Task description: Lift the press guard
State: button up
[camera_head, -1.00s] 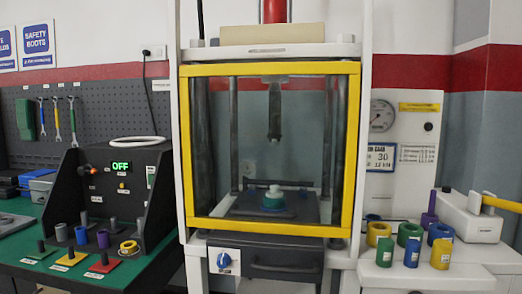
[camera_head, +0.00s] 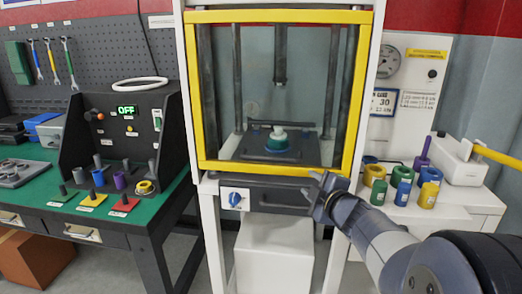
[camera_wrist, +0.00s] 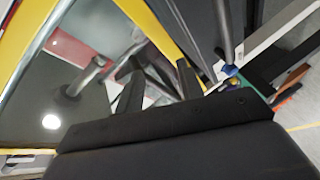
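The press guard is a clear pane in a yellow frame (camera_head: 265,168), lowered across the front of the press. Behind the pane, a white piece on a blue-green base (camera_head: 277,139) sits on the press bed below the dark ram (camera_head: 280,55). My gripper (camera_head: 313,186) is at the guard's lower right corner, just in front of the bottom bar. Its two fingers look apart, with nothing seen between them. In the wrist view the fingers (camera_wrist: 158,88) point toward the pane and yellow frame edge (camera_wrist: 170,32). I cannot tell whether they touch the frame.
Below the guard are a blue knob (camera_head: 235,198) and a dark drawer front with a handle (camera_head: 280,197). To the right, a white table (camera_head: 440,215) holds several coloured cylinders. To the left, a green bench (camera_head: 40,208) carries a black control box reading OFF (camera_head: 125,110).

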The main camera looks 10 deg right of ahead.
aim_at(274, 160)
jog(key=a+r+n+g+y+p, duration=0.1)
jog(key=a+r+n+y+p, duration=0.1)
jog(key=a+r+n+y, duration=0.4)
jog(key=shift+n+h, duration=0.5)
jog(key=w+a+f, duration=0.1)
jog(key=w, duration=0.2)
jog(key=w+a+f, duration=0.1)
jog(key=w, duration=0.2)
jog(key=w+f+b, duration=0.1)
jog(key=w, duration=0.3)
jog(key=shift+a, duration=0.4)
jog(key=shift+c, duration=0.6)
grip_shut()
